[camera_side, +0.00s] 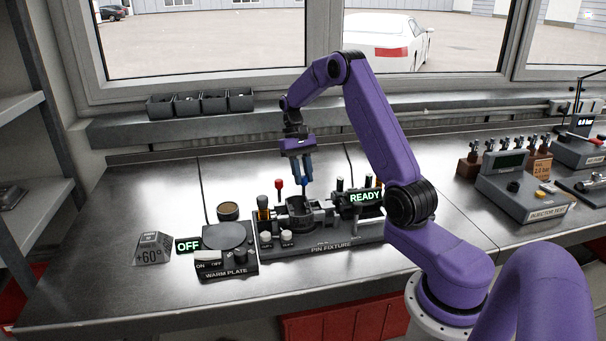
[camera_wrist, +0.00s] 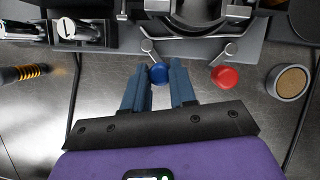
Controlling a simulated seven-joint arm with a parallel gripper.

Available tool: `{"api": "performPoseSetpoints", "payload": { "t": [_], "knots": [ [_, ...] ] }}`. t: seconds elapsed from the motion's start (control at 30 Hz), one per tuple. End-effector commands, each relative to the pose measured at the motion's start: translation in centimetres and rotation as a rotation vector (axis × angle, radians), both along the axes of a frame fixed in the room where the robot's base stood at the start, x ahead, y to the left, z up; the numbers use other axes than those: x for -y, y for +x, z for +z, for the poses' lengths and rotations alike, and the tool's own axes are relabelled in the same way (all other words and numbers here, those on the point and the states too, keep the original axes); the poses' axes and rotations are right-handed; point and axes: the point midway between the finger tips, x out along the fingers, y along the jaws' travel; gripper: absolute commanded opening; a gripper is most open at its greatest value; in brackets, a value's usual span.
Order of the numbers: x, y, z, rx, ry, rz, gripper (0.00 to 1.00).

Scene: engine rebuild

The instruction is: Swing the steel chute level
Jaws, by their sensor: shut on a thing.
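My gripper (camera_side: 304,182) points down at the back of the pin fixture (camera_side: 331,246). In the wrist view its blue fingers (camera_wrist: 159,68) are shut on a blue ball knob (camera_wrist: 159,74), which sits between the fingertips at the end of a thin steel lever. The fingers hide this knob in the side view. A red ball knob (camera_wrist: 224,77) on a similar lever stands apart, beside the gripper; it also shows in the side view (camera_side: 279,183). I cannot surely pick out the steel chute, or its tilt, among the fixture's steel parts.
The warm plate (camera_side: 226,236) with its OFF sign stands left of the fixture. A round brown-topped cup (camera_side: 228,210) sits behind it; the wrist view shows it too (camera_wrist: 290,82). A READY sign (camera_side: 366,197) stands over the fixture's right part.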

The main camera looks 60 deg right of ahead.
Motion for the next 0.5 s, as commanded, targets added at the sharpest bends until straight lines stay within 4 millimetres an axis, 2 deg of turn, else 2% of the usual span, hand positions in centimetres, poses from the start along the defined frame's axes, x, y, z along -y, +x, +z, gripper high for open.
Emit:
{"api": "performPoseSetpoints", "payload": {
  "t": [0.2,0.23,0.27,0.3,0.5],
  "knots": [
    [-0.09,0.08,0.06,0.003,0.0,0.001,0.0],
    [-0.1,0.09,0.06,0.003,0.0,0.001,0.36],
    [-0.1,0.08,0.05,0.003,0.0,0.001,0.45],
    [-0.1,0.08,0.05,0.003,0.0,0.001,0.51],
    [-0.07,0.04,0.02,0.001,0.001,0.001,0.51]
  ]
}}
